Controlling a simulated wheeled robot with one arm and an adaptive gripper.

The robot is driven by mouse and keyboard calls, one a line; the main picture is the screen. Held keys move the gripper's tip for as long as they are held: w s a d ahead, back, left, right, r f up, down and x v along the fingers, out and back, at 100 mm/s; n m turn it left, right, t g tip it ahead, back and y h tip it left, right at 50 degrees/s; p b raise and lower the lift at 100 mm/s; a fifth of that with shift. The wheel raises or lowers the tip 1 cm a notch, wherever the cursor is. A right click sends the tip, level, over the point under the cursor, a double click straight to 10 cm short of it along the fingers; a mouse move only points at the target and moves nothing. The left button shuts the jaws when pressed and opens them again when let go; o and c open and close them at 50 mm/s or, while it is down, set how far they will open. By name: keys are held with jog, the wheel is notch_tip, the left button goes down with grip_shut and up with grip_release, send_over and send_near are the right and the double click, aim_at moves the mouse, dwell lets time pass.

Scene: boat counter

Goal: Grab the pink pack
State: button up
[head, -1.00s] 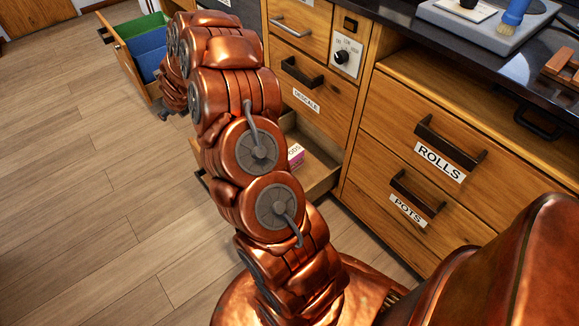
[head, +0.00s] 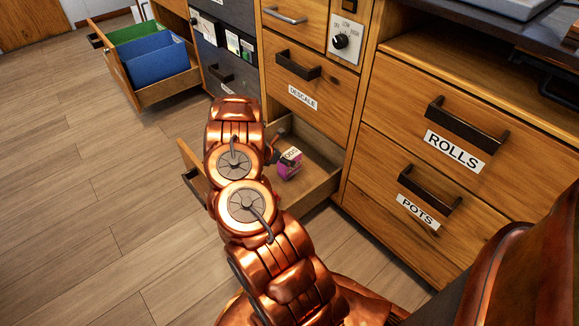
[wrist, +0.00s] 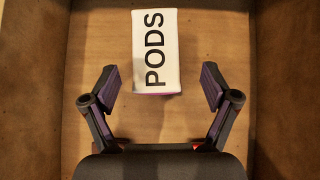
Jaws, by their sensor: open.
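The pink pack (head: 289,164) stands inside an open lower drawer (head: 320,185) in the head view. In the wrist view its white top reads "PODS" (wrist: 156,50), with a thin pink edge at its lower end. My gripper (wrist: 158,85) is open over the drawer, its two fingers apart. The pack lies ahead of the fingertips, roughly centred between them, and nothing is held. In the head view my arm hides part of the drawer, and only a dark bit of my gripper (head: 274,150) shows beside the pack.
The drawer's walls (wrist: 33,90) stand on both sides of my gripper. The closed "DESCALE" drawer (head: 310,85) is above it. Closed "ROLLS" (head: 440,120) and "POTS" (head: 405,195) drawers are to the right.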

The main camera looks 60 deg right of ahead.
aim_at(293, 157)
jog(key=shift+d+r+b+x, duration=0.15)
jog(key=shift+b+x, duration=0.45)
jog(key=shift+x, duration=1.25)
jog(key=shift+d+r+b+x, duration=0.1)
jog(key=shift+b+x, duration=0.45)
jog(key=shift+x, duration=1.25)
jog(key=shift+w, duration=0.15)
jog(key=shift+c, duration=0.4)
jog(key=c, duration=0.8)
